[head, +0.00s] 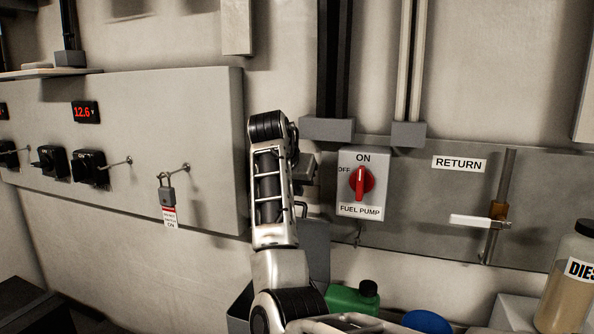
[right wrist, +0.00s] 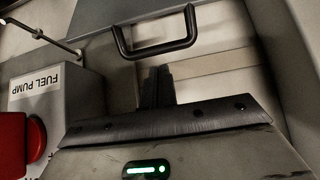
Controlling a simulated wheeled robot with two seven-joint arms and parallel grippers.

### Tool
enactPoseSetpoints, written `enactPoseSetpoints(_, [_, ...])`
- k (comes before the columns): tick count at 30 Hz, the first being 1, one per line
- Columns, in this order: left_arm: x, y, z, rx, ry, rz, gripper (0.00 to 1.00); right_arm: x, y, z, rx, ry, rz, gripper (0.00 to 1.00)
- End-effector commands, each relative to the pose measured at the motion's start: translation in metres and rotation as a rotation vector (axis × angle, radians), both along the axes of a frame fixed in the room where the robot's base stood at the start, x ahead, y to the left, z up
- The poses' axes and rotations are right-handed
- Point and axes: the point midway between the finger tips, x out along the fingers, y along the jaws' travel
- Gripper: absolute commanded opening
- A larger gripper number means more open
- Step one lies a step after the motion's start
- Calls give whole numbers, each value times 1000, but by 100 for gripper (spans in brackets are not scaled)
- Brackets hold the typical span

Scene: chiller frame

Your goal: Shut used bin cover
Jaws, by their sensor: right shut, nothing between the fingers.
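A grey panel (head: 317,250), apparently the raised used bin cover, stands upright behind my right arm in the head view. The grey bin (head: 238,308) below it is mostly hidden by that arm. My right gripper (head: 306,167) is above the panel, just left of the fuel pump switch box. In the right wrist view its dark fingers (right wrist: 156,87) are shut and empty. A black bar handle (right wrist: 155,42) shows beyond the fingertips, apart from them; I cannot tell what it is fixed to. My left gripper is not in view.
The fuel pump box (head: 362,184) with a red knob is on the wall close to my right gripper. A green container (head: 352,299) stands right of the bin. A padlocked panel (head: 120,140) is at left, a return valve lever (head: 478,221) at right, with a diesel jar (head: 566,285) below.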

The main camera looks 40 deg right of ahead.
Motion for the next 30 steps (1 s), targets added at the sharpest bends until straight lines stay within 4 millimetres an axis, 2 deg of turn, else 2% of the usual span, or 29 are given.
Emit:
enactPoseSetpoints(6, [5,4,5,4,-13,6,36,-6,12,-5,1,1,-1,0])
enactPoseSetpoints(17, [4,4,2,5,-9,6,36,-7,12,-6,-3,0,-1,0])
enactPoseSetpoints(23, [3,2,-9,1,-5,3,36,-7,17,-10,-66,-32,-5,0])
enactPoseSetpoints(30, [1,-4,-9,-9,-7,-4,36,-8,20,-9,-129,-66,-14,0])
